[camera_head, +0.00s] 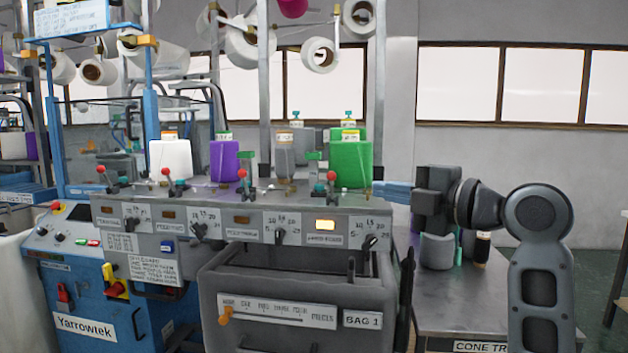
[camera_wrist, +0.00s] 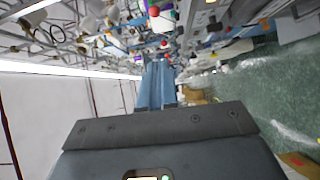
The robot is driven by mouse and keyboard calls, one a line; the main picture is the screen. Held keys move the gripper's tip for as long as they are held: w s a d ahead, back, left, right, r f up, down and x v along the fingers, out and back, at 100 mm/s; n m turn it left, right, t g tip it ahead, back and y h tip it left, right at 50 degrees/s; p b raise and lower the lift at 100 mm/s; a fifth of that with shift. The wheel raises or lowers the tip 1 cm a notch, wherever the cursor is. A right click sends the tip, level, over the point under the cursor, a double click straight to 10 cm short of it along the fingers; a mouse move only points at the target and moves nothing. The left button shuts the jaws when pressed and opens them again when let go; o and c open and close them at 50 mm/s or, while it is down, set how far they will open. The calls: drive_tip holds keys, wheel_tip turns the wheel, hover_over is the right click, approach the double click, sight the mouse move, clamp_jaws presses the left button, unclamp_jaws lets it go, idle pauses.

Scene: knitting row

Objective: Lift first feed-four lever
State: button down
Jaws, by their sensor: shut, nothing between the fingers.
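Several small red-knobbed levers stand in a row on the grey machine top. I cannot read that section's label clearly. My gripper (camera_head: 376,187) reaches in from the right with its blue fingers pointing left, apart from the lever. The fingers are shut and empty. In the wrist view the blue fingers (camera_wrist: 157,68) point toward a red knob (camera_wrist: 164,43), with another red knob farther off; which levers these are, I cannot tell.
Black selector knobs (camera_head: 370,241) line the front panel. The grey bag bin (camera_head: 300,285) is below. A metal cone table (camera_head: 460,295) with dark items stands beneath my arm.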

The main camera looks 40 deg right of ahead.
drive_tip(key=p, duration=0.3)
approach(331, 175)
drive_tip(key=w+a, duration=0.4)
drive_tip(key=shift+w+d+f+p, duration=0.1)
drive_tip(key=shift+w+d+p, duration=0.25)
drive_tip(key=shift+w+d, duration=0.35)
drive_tip(key=shift+w+d+f+p, duration=0.15)
drive_tip(key=shift+w+d+p, duration=0.15)
drive_tip(key=shift+w+d, duration=0.4)
drive_tip(key=shift+s+d+b, duration=0.1)
drive_tip(key=shift+d+b, duration=0.1)
drive_tip(key=shift+b, duration=0.2)
drive_tip(key=shift+d+r+b, duration=0.2)
drive_tip(key=shift+d+b, duration=0.1)
drive_tip(key=shift+b, duration=0.65)
drive_tip(key=shift+w+d+r+b, duration=0.25)
drive_tip(key=shift+w+r+b, duration=0.2)
drive_tip(key=shift+r+b, duration=0.05)
